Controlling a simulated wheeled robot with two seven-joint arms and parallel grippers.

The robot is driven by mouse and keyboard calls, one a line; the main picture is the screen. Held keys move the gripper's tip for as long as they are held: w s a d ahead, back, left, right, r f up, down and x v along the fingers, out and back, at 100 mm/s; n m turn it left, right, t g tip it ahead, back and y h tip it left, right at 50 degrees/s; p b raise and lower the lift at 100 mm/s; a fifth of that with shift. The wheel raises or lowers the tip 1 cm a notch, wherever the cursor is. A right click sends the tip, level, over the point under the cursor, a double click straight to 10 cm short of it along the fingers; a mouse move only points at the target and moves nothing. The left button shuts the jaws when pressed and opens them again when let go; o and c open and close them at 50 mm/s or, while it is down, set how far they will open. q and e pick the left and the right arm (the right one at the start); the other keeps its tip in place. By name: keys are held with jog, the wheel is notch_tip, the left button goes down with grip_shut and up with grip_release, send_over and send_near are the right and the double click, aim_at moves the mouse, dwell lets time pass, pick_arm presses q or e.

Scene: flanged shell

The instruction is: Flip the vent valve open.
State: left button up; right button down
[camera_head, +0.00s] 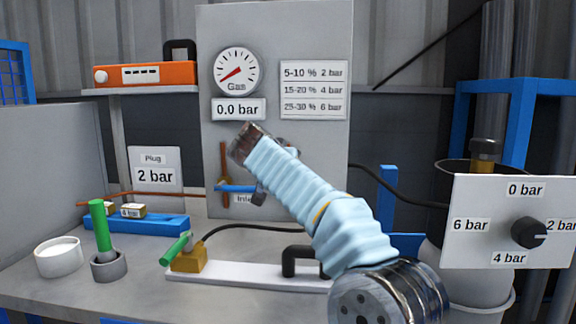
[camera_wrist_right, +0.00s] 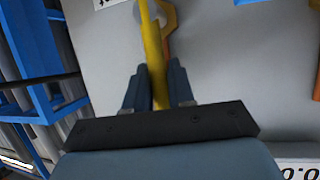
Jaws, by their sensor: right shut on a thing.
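In the right wrist view, a long yellow lever (camera_wrist_right: 155,60) runs lengthwise between the two fingers of my right gripper (camera_wrist_right: 158,76). The gripper is shut on this lever. The lever's far end meets a round grey part at the top of that view. The vent valve's label is not legible. In the head view, my right arm's pale blue sleeve covers the lever and most of the gripper. The gauge (camera_head: 237,71) on the grey panel (camera_head: 310,22) has a display (camera_head: 238,109) reading 0.0 bar. My left gripper is not in view.
A blue lever (camera_head: 236,188) sits on the panel by the partly hidden inlet label. The bench holds a white bowl (camera_head: 59,258), a green-handled piece (camera_head: 99,227) in a grey cup and a white plate. A selector knob (camera_head: 528,233) stands at right.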

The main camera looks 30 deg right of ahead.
jog(key=shift+a+f, duration=0.1)
jog(key=c, duration=1.1)
grip_release()
jog(key=shift+o, duration=0.2)
jog(key=b+v, duration=0.2)
jog(key=v, duration=1.1)
jog(key=shift+s+a+r, duration=0.2)
jog(key=shift+a+r, duration=0.05)
